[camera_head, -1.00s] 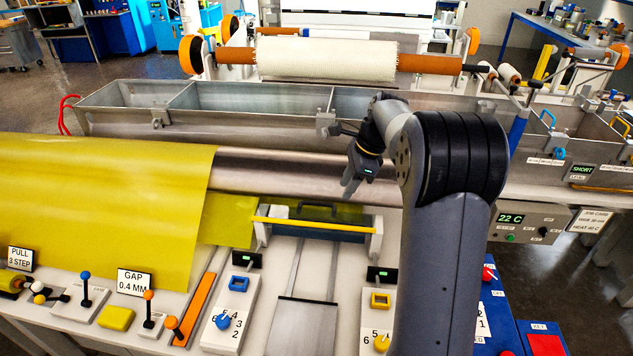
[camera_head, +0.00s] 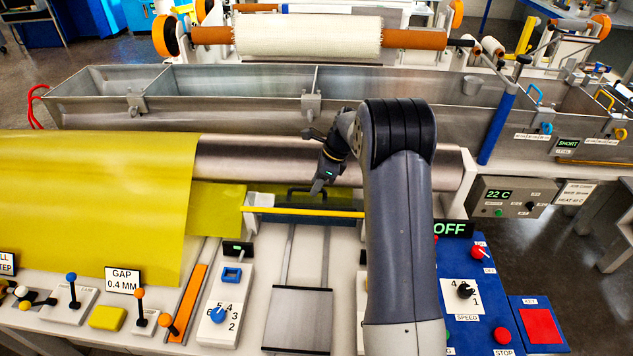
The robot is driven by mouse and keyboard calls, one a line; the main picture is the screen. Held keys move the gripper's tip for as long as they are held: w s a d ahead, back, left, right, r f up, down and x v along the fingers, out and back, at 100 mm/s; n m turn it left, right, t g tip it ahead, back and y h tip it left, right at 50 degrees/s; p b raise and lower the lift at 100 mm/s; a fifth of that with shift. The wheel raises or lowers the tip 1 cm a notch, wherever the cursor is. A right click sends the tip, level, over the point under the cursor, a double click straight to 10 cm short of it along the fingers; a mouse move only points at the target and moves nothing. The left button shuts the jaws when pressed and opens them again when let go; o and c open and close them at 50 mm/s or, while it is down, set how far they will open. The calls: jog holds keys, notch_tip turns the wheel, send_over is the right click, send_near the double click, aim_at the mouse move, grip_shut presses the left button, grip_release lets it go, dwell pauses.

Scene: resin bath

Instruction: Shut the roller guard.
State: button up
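What looks like the roller guard is a low frame with a yellow bar (camera_head: 305,212) across its front and a black handle (camera_head: 300,191) behind the bar. It lies in front of the long metal roller (camera_head: 245,160), between white side posts. Its right end is hidden by my arm. My gripper (camera_head: 317,188) points down, close to the right part of the handle. I cannot tell whether it touches the handle, and its fingers are too small to tell open from shut.
A yellow sheet (camera_head: 90,200) covers the roller's left part. Two rails run forward to a grey plate (camera_head: 298,318). Levers, knobs and an orange strip (camera_head: 190,303) line the front. An OFF display (camera_head: 453,229) tops the blue control panel at right. A steel trough (camera_head: 230,95) stands behind.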

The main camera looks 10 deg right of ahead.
jog(key=shift+a+f, duration=0.1)
jog(key=shift+f, duration=0.15)
jog(key=shift+c, duration=0.5)
grip_shut()
